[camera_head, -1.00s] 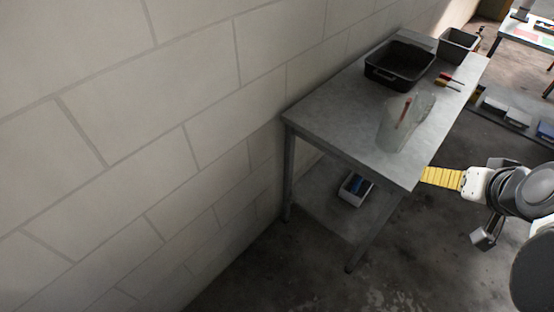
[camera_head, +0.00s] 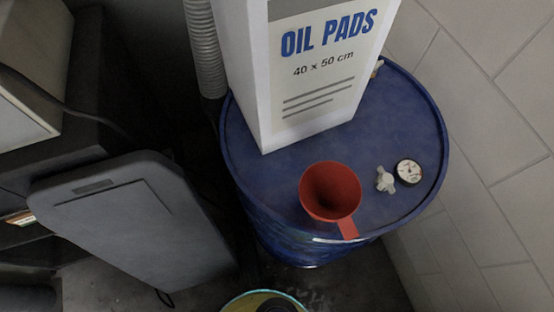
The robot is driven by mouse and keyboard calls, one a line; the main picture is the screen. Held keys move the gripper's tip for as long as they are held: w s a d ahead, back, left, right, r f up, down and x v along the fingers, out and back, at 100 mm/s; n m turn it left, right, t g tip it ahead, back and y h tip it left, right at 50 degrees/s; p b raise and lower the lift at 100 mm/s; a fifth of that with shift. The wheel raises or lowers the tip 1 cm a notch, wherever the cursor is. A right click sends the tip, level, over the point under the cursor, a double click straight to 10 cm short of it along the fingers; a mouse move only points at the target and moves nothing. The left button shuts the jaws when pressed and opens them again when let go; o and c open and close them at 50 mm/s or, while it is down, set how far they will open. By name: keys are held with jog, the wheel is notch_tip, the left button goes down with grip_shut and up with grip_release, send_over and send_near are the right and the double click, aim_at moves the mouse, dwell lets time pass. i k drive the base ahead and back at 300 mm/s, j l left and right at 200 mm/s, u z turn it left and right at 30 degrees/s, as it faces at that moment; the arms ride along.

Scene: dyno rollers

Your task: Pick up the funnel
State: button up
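The red funnel (camera_head: 347,213) sits on top of a blue drum (camera_head: 272,176), near the drum's front edge. Its wide round mouth faces up and its flat tab handle points to the lower right, toward the drum's rim. Nothing touches the funnel. My gripper is not in view in the current picture.
A tall white oil pads box (camera_head: 250,85) stands behind the funnel. A white valve piece (camera_head: 385,180) and a round gauge (camera_head: 409,172) lie to its right. A grey panel (camera_head: 130,215) stands left of the drum, and a block wall (camera_head: 490,170) is at right.

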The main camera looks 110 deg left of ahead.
aim_at(343, 182)
jog(key=u, duration=0.5)
jog(key=l+u, duration=0.15)
jog(key=u, duration=0.8)
jog(key=l+u, duration=0.15)
jog(key=u, duration=0.3)
jog(key=l+u, duration=0.1)
jog(key=u, duration=0.4)
jog(key=l+u, duration=0.1)
jog(key=u, duration=0.85)
jog(key=k+z, duration=0.7)
jog(key=i, duration=0.05)
